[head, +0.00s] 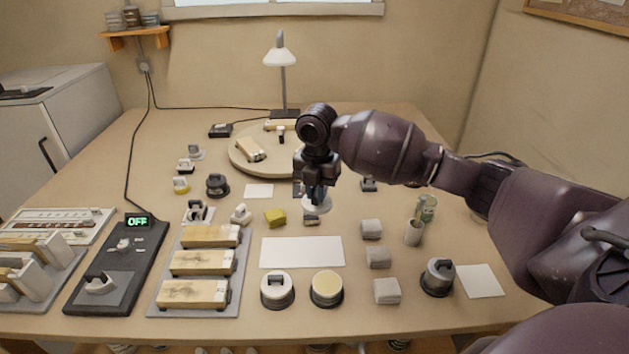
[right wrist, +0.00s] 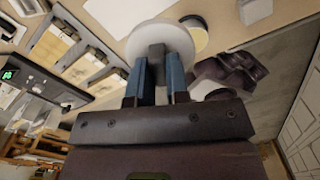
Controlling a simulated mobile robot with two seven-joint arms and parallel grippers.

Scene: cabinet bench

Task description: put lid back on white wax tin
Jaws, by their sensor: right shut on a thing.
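My right gripper (head: 316,192) is shut on a round white lid (head: 316,206), held above the middle of the bench. In the right wrist view the lid (right wrist: 160,36) shows as a white disc, and the gripper (right wrist: 160,72) grips its grey knob (right wrist: 156,52). An open round tin (head: 326,288) with a dark wall and pale cream wax stands near the front edge. It also shows in the right wrist view (right wrist: 201,40), partly hidden behind the lid. The lid is apart from this tin. My left gripper is in neither view.
A tin with a white lid and dark handle (head: 277,289) stands just left of the open tin. A white mat (head: 302,252) lies behind them. Grey blocks (head: 386,291) stand to the right, and a tray of wooden blocks (head: 239,291) to the left. A round turntable (head: 240,160) stands farther back.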

